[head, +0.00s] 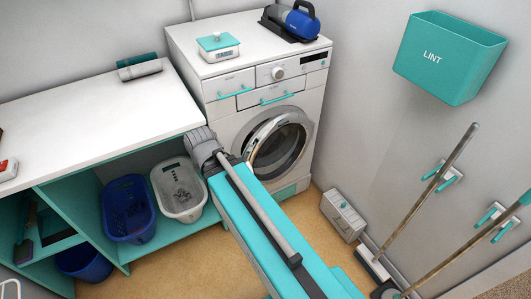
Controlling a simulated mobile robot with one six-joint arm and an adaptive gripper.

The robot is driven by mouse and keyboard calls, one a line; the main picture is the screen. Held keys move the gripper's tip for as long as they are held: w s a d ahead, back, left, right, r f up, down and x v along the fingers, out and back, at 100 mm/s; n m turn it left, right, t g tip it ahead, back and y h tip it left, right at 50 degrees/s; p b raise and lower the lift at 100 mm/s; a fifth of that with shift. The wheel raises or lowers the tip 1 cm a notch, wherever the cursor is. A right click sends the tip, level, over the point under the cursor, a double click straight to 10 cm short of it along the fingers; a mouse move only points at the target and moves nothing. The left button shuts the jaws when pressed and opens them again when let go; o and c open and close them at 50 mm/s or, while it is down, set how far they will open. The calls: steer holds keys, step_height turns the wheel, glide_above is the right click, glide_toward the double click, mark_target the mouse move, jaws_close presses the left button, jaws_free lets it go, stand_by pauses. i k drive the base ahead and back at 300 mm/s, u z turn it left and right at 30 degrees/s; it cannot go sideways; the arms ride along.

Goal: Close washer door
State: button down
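The white washer (311,105) stands against the back wall in the corner. Its round door (281,148), a silver ring with dark glass, is on the front face. The ring looks offset from the opening's rim, as if the door stands slightly ajar, but the gap is too small to be sure. My arm reaches up from the bottom right and passes in front of the washer's lower left, hiding part of the door's lower left edge. No contact between my arm and the door is visible.
A white counter (95,125) adjoins the washer at left, with a blue basket (128,207) and a white basket (178,188) below. A grey box (343,215) and long-handled brooms (432,185) stand at right. A teal lint bin (450,58) hangs above them.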

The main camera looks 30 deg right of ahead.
mark_target(294, 117)
steer(key=z, duration=0.1)
steer(key=k, duration=1.4)
steer(key=u, duration=0.45)
steer(key=i, duration=1)
